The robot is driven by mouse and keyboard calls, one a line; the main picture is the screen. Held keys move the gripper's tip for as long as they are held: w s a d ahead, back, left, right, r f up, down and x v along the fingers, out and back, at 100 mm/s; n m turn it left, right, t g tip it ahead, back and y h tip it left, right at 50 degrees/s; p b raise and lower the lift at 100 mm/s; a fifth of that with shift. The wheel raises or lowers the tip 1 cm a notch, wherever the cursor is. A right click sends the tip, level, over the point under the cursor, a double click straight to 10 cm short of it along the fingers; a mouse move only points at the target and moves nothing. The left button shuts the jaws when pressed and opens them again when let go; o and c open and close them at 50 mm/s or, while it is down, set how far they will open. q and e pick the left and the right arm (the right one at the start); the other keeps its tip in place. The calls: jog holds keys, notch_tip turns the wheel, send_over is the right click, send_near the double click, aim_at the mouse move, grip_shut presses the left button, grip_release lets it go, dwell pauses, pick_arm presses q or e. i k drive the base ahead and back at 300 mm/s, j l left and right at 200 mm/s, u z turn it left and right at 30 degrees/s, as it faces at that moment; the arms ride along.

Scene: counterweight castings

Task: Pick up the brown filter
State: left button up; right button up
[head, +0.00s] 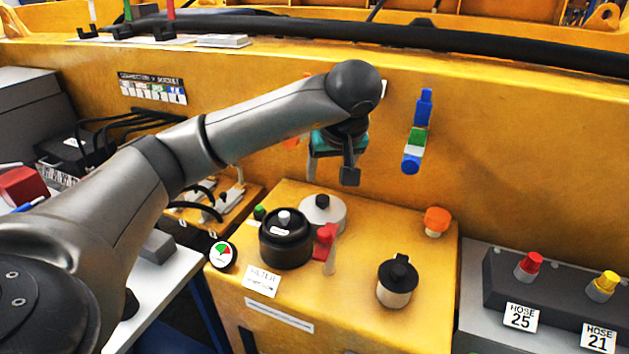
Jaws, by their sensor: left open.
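I see no plainly brown filter. On the yellow housing (350,325) a FILTER label (262,281) lies in front of a black round canister (286,240) with a grey knob on top. My left gripper (333,177) is open and hangs above the back of the housing, apart from both canisters. Its wrist hides part of the wall behind. My right gripper is not in view.
A red-handled valve (327,243) stands between the canisters. A grey round cap (323,212) is behind the black canister, and an orange cap (436,221) is at the back right. A gauge (222,255) sits at the left edge. Hose fittings (545,280) stand far right.

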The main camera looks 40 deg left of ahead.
aim_at(285, 231)
jog(key=u, duration=1.4)
